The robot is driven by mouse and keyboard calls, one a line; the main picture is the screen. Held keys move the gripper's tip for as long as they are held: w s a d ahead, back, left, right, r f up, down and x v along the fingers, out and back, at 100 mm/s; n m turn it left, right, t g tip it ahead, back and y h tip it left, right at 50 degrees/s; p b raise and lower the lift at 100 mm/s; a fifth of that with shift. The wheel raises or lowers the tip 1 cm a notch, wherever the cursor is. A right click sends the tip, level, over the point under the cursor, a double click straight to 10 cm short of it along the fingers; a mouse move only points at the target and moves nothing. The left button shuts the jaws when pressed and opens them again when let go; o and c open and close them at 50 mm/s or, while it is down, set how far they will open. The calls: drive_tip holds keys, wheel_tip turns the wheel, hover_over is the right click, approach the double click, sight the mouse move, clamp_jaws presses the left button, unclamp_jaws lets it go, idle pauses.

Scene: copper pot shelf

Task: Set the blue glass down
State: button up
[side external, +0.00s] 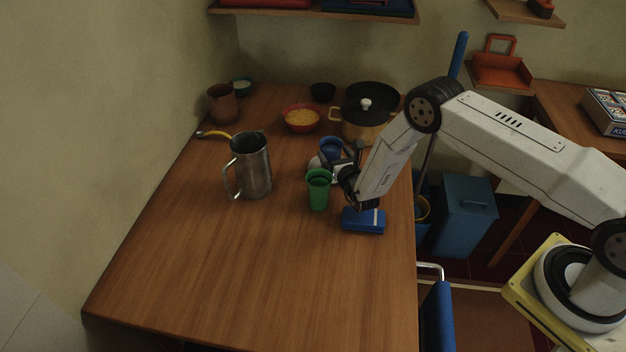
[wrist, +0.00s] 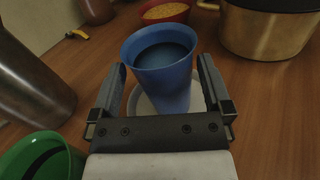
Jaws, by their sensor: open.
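The blue glass (wrist: 165,75) stands upright on a white plate (wrist: 137,101) in the wrist view. In the side view the blue glass (side external: 331,149) is partly hidden by my gripper (side external: 343,160). The white plate (side external: 315,163) shows beneath it. In the wrist view my gripper (wrist: 165,88) is open, with one finger on each side of the glass. A gap shows between each finger and the glass wall. The glass's far lower side is hidden.
A green cup (side external: 318,190) stands close in front of the plate. A metal pitcher (side external: 250,166) is to the left. A blue box (side external: 363,221) lies near the right edge. A copper pot (side external: 362,127) and a red bowl (side external: 301,119) are behind. The table's front (side external: 260,270) is clear.

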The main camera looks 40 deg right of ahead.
drive_tip(key=shift+r, duration=3.5)
